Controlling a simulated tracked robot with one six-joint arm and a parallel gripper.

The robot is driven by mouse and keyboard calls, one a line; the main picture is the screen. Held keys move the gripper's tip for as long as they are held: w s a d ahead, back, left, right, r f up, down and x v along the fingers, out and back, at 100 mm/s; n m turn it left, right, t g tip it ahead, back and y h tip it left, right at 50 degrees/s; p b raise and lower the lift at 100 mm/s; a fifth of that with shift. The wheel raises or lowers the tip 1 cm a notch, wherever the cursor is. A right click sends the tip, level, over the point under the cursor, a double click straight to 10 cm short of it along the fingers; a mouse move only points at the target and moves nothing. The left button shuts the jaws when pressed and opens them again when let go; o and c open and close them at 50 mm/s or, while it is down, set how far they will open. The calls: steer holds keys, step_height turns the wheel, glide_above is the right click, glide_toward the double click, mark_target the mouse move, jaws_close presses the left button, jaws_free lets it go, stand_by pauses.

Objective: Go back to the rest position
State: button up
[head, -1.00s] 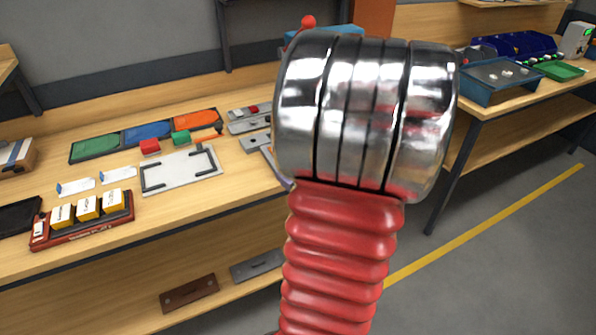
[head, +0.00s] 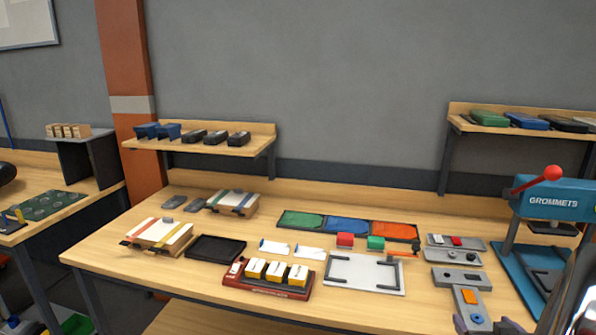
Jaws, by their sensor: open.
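The workbench (head: 190,270) in front of me holds a red rack (head: 266,285) with yellow-and-white boxes and a pale plate (head: 365,272) with dark corner brackets.
A blue grommet press (head: 553,203) with a red knob stands at the right, near my arm. Green, blue and orange mats (head: 347,225) lie at the back. A black tray (head: 215,247) and wooden blocks (head: 158,234) sit left. Shelves (head: 200,145) hang behind.

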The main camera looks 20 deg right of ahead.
steer(key=w+a+r+n+g+y, duration=0.1)
steer(key=w+a+r, duration=0.25)
steer(key=a, duration=0.55)
steer(key=w+a+r+n+g+y, duration=0.15)
steer(key=a+r, duration=0.25)
steer(key=a, duration=0.6)
steer(key=s+a+n+g+y, duration=0.1)
steer(key=s+a, duration=0.3)
steer(key=a, duration=0.7)
steer(key=s+a+r+n+g+y, duration=0.1)
steer(key=s+a, duration=0.4)
steer(key=a, duration=0.5)
steer(key=n+y, duration=0.1)
steer(key=y, duration=0.1)
steer(key=shift+a+y, duration=0.35)
steer(key=shift+a, duration=0.05)
steer(key=shift+r+g, duration=0.1)
steer(key=shift+g, duration=0.15)
steer(key=shift+c, duration=0.3)
